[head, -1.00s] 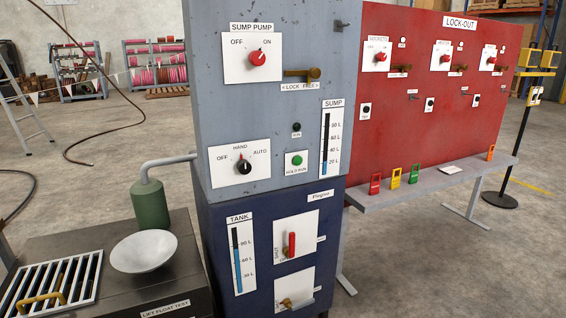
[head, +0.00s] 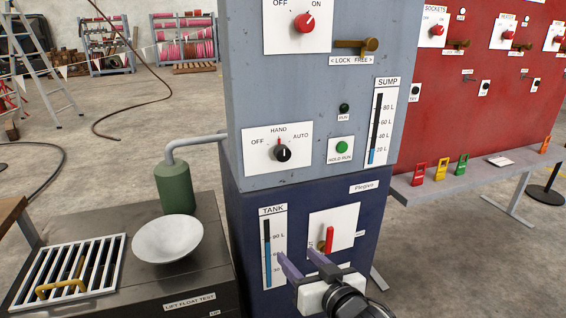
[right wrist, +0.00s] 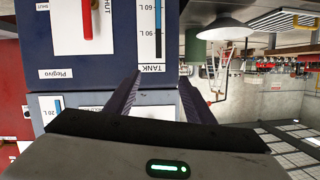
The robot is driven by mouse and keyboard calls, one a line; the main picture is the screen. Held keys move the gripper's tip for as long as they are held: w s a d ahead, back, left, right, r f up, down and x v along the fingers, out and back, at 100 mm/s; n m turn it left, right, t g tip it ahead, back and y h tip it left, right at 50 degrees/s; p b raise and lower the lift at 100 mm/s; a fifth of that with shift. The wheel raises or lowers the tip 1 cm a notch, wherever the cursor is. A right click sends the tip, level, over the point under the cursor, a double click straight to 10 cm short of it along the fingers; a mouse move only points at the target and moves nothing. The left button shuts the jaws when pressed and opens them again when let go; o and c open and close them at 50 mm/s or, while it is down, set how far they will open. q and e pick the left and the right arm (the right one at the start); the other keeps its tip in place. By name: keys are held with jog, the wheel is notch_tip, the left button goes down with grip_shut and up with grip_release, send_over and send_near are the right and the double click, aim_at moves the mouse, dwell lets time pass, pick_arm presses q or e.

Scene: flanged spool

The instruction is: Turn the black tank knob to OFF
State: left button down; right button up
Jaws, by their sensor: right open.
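The black knob (head: 283,153) sits on a white plate (head: 262,150) marked OFF, HAND and AUTO on the grey upper cabinet. Its red mark points up at HAND; OFF is on the left. My right gripper (head: 298,253) is open and empty, below the knob, in front of the blue lower cabinet near the TANK gauge (head: 268,255). It is apart from the knob. In the right wrist view, which is upside down, the open fingers (right wrist: 158,80) also show; I cannot make out the knob there. My left gripper is not in view.
A red lever (head: 329,239) stands close to my right gripper. The red SUMP PUMP knob (head: 304,23) and a brass latch (head: 358,45) are higher up. The green HOLD RUN button (head: 342,147) is right of the knob. A grey pipe (head: 195,142) and green tank (head: 175,187) stand left.

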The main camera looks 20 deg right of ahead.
aim_at(284, 156)
jog(key=w+d+r+m+t, duration=0.1)
jog(key=w+r, duration=0.1)
jog(key=r, duration=0.4)
jog(key=w+d+r+t+h, duration=0.1)
jog(key=w+r, duration=0.2)
jog(key=r, duration=0.2)
jog(key=w+r+m+t, duration=0.1)
jog(key=w+r, duration=0.1)
jog(key=r, duration=0.4)
jog(key=w, duration=0.7)
jog(key=w+b, duration=0.1)
jog(key=w, duration=0.2)
jog(key=shift+w+f, duration=0.15)
jog(key=shift+f, duration=0.1)
jog(key=c, duration=1.1)
jog(key=shift+o, duration=0.2)
